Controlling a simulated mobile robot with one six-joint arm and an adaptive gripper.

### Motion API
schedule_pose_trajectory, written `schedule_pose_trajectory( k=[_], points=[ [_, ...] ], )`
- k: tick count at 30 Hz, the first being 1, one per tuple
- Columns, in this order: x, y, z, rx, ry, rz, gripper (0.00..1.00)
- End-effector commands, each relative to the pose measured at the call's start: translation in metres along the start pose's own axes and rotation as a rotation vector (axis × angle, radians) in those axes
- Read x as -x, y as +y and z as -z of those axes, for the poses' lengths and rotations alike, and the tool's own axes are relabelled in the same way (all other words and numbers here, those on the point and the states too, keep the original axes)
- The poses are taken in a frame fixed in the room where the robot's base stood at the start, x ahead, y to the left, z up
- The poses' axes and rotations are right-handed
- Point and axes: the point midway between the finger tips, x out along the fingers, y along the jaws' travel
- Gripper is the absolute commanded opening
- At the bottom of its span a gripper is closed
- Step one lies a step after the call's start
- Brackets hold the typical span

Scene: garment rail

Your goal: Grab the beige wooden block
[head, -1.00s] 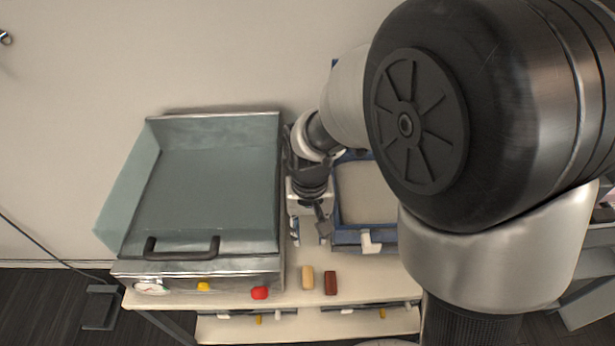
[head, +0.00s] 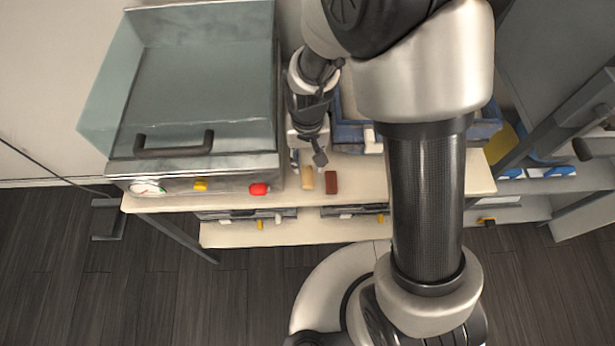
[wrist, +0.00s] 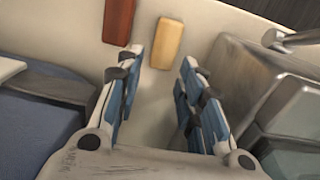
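The beige wooden block (head: 307,178) lies on the front strip of the table, just left of a red-brown block (head: 331,182). In the wrist view the beige block (wrist: 167,43) lies flat beyond my fingertips, with the red-brown block (wrist: 118,20) to its left. My gripper (wrist: 165,62) is open and empty, its two blue-lined fingers apart.
A steel griddle (head: 205,95) with a dark handle and red and yellow knobs stands left of my gripper. A blue bin (head: 350,138) stands close on the right. The table's front edge (head: 400,198) is near the blocks, with a lower shelf (head: 300,233) below.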

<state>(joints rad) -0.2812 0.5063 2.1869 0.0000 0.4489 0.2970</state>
Motion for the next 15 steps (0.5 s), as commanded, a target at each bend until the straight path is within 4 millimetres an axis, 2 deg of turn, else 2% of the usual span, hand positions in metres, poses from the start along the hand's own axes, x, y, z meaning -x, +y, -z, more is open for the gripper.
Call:
schedule_pose_trajectory(
  k=[1, 6, 13, 15],
  points=[
    [-0.012, -0.001, -0.002, 0.001, -0.003, -0.001, 0.35],
    [-0.035, -0.002, -0.002, 0.0, -0.001, 0.0, 0.35],
    [-0.036, -0.002, -0.002, 0.0, 0.001, 0.0, 0.35],
    [-0.036, -0.002, -0.002, 0.0, 0.001, 0.0, 0.32]
  ],
)
